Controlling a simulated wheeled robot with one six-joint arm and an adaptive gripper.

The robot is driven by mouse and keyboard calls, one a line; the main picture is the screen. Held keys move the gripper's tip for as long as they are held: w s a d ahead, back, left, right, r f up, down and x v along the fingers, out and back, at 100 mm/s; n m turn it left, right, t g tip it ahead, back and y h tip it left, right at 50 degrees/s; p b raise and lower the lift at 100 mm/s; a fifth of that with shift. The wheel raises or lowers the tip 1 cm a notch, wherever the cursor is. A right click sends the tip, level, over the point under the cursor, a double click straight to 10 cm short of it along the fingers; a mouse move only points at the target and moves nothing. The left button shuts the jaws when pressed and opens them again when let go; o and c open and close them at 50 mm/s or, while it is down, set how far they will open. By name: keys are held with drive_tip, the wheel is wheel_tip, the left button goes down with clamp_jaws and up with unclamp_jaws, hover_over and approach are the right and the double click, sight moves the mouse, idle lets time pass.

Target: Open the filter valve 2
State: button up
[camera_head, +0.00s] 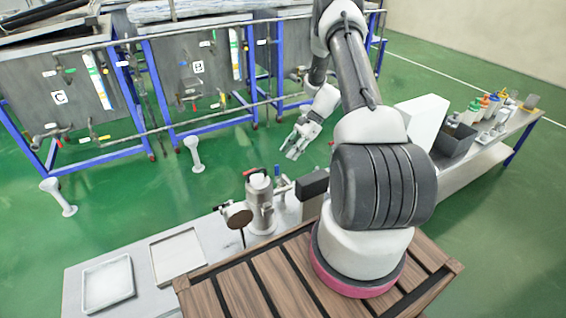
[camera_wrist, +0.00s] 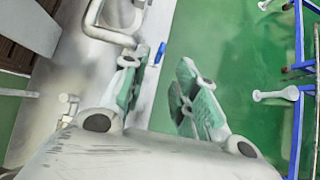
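A metal filter housing (camera_head: 261,205) stands on the steel bench, with a red handle (camera_head: 252,171) at its top and a blue handle (camera_head: 277,170) on pipework to its right. I cannot tell which one is filter valve 2. My gripper (camera_head: 293,148) is beyond the bench, above the green floor, apart from both handles. In the wrist view my gripper (camera_wrist: 160,92) has its two green-padded fingers spread, with nothing between them. There, a blue handle (camera_wrist: 160,53) shows beyond the fingers, beside metal pipework (camera_wrist: 112,30).
The steel bench (camera_head: 208,238) holds two shallow trays (camera_head: 108,283) at left and several bottles (camera_head: 486,102) at right. A round gauge (camera_head: 236,214) stands beside the filter housing. Tanks in blue frames (camera_head: 152,90) line the back. White floor posts (camera_head: 193,152) stand on open green floor.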

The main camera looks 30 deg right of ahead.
drive_tip(key=shift+v, duration=1.75)
drive_tip(key=s+n+g+h, duration=0.15)
drive_tip(key=s+n, duration=0.25)
drive_tip(key=s, duration=0.4)
drive_tip(key=s+a+r+n+t+h, duration=0.2)
drive_tip(key=s+r, duration=0.5)
drive_tip(key=r, duration=0.5)
drive_tip(key=s+a+r+n+t+h, duration=0.2)
drive_tip(key=s+a+r+n, duration=0.3)
drive_tip(key=r, duration=0.8)
drive_tip(key=s+a+r+n+t+h, duration=0.2)
drive_tip(key=s+a+r+n, duration=0.2)
drive_tip(key=s+r+n, duration=0.3)
drive_tip(key=shift+s+r+h, duration=0.35)
drive_tip(key=shift+s+r, duration=1.4)
drive_tip(key=shift+r, duration=1.05)
drive_tip(key=shift+a, duration=0.1)
